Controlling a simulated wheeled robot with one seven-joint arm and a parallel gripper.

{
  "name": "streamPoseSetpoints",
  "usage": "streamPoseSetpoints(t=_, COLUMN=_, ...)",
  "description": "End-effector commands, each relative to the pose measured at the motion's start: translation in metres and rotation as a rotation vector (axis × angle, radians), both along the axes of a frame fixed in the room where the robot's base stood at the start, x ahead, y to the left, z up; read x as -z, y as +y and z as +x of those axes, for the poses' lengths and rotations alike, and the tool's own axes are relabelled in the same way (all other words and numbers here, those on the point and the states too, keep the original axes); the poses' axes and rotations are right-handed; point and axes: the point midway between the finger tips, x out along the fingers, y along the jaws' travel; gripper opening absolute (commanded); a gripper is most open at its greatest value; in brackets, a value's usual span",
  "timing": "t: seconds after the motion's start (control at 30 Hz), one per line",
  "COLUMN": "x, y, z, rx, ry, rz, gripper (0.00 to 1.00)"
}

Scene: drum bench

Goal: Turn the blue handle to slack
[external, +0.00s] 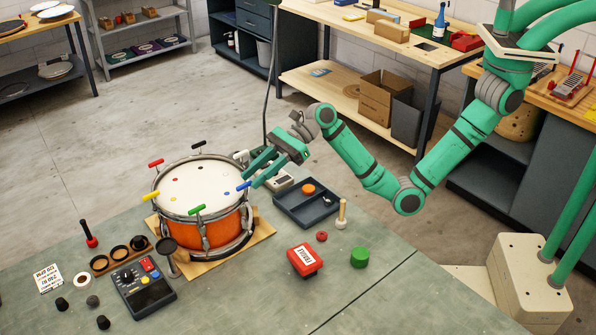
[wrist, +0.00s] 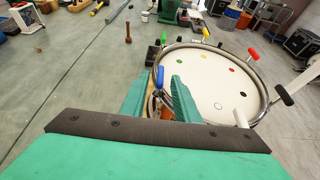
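The drum (external: 205,218) has an orange shell and a white head with coloured dots, and stands on a wooden board on the bench. Coloured handles stick out around its rim. The blue handle (external: 238,188) is on the drum's right side, and in the wrist view the blue handle (wrist: 160,77) points up between my two fingers. My gripper (external: 252,175) comes in from the right, just beside the rim. In the wrist view my gripper (wrist: 158,88) is open, with a gap between the handle and each finger. The handle's lower end is partly hidden by a finger.
Neighbouring handles are the green handle (external: 197,209) and the white handle (external: 241,156); yellow, red and black ones are farther round. A dark tray (external: 292,215) lies right of the drum.

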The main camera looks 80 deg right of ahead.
Motion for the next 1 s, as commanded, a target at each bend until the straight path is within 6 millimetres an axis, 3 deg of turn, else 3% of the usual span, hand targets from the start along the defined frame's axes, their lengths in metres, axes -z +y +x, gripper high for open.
streamPoseSetpoints(t=0.3, x=0.015, y=0.026, z=0.026, rx=0.000, ry=-0.001, rz=0.000, gripper=0.28)
streamPoseSetpoints(t=0.67, x=0.017, y=0.029, z=0.030, rx=0.000, ry=-0.002, rz=-0.001, gripper=0.28)
streamPoseSetpoints(t=0.7, x=0.017, y=0.029, z=0.030, rx=0.001, ry=-0.002, rz=0.000, gripper=0.26)
streamPoseSetpoints(t=0.8, x=0.017, y=0.029, z=0.030, rx=0.001, ry=-0.002, rz=0.000, gripper=0.02)
streamPoseSetpoints(t=1.0, x=0.017, y=0.029, z=0.029, rx=-0.002, ry=-0.002, rz=0.000, gripper=0.00)
